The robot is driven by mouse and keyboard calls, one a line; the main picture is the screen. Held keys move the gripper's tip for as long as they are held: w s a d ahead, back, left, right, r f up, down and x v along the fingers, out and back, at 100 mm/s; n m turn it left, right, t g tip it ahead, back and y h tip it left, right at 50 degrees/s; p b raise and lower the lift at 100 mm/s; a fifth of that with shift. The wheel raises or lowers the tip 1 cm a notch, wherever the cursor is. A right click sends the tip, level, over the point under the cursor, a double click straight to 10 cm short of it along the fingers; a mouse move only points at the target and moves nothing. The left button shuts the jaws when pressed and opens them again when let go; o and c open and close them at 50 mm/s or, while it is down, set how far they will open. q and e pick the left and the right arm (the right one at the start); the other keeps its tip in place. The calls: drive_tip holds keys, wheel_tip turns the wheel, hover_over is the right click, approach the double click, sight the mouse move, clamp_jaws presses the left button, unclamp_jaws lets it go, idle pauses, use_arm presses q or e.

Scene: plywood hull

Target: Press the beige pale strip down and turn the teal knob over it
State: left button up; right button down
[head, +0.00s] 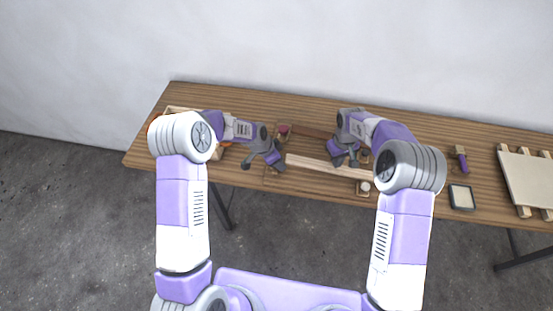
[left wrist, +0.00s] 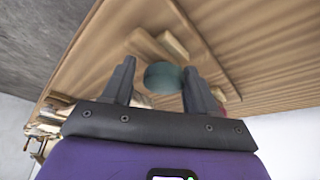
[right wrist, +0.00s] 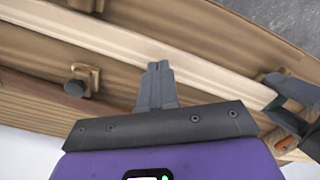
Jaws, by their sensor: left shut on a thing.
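The beige pale strip (head: 325,167) lies lengthwise along the middle of the table; it also shows in the right wrist view (right wrist: 215,77). My right gripper (right wrist: 158,66) has its fingers together with nothing seen between them, tips at the strip's edge; I cannot tell how hard they touch. In the head view the right gripper (head: 345,160) is over the strip's middle. The teal knob (left wrist: 163,76) sits between the fingers of my left gripper (left wrist: 160,78), which is shut on it. In the head view the left gripper (head: 279,165) is at the strip's left end and hides the knob.
A dark knob on a wooden block (right wrist: 75,88) stands beside the strip. A small block with a pale round top (head: 363,187) is at the table's front edge. A maroon piece (head: 284,129) lies behind. A framed tray (head: 462,197) and a pale panel (head: 525,180) are at right.

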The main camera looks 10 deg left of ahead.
use_arm(q)
drive_tip(key=shift+a, duration=0.15)
use_arm(e)
drive_tip(key=shift+f, duration=0.2)
use_arm(q)
drive_tip(key=shift+w, duration=0.1)
use_arm(e)
drive_tip(key=shift+f, duration=0.6)
use_arm(q)
drive_tip(key=shift+a, duration=0.1)
use_arm(e)
drive_tip(key=shift+f, duration=0.1)
